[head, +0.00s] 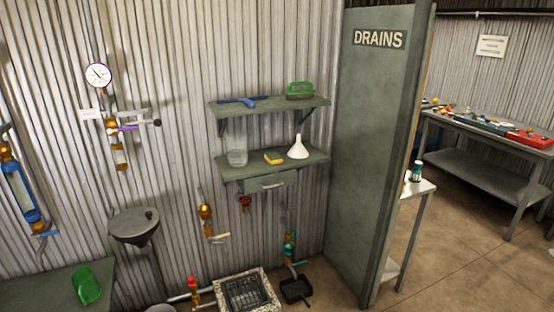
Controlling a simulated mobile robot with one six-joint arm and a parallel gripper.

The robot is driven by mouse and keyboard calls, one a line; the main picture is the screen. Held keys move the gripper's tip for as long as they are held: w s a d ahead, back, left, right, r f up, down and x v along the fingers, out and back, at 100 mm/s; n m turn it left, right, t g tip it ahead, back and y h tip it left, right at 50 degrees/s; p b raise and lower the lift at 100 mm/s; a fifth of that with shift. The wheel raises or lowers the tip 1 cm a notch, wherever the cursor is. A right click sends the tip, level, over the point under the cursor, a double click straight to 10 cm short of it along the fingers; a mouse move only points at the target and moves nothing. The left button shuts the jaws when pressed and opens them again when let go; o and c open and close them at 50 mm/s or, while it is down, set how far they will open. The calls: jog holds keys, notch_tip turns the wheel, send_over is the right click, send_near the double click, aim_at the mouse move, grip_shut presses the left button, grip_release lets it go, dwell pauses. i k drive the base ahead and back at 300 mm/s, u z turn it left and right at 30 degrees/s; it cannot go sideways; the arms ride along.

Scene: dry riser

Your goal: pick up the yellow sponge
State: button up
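The yellow sponge (274,157) lies on the lower wall shelf (312,164), in the middle of the head view. It is a small block with a darker top. A clear beaker (237,152) stands to its left and a white funnel (298,147) stands close to its right. Nothing covers the sponge from this side. My gripper is not in view.
The upper shelf (268,107) above holds a blue tool (243,101) and a green brush (300,90). A drawer (268,183) hangs below. A green partition marked DRAINS (368,150) stands to the right. A floor drain (245,292) and pipe valves lie beneath.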

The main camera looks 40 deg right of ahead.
aim_at(272, 157)
jog(key=z, duration=0.05)
jog(key=i, duration=1)
jog(key=u, duration=0.05)
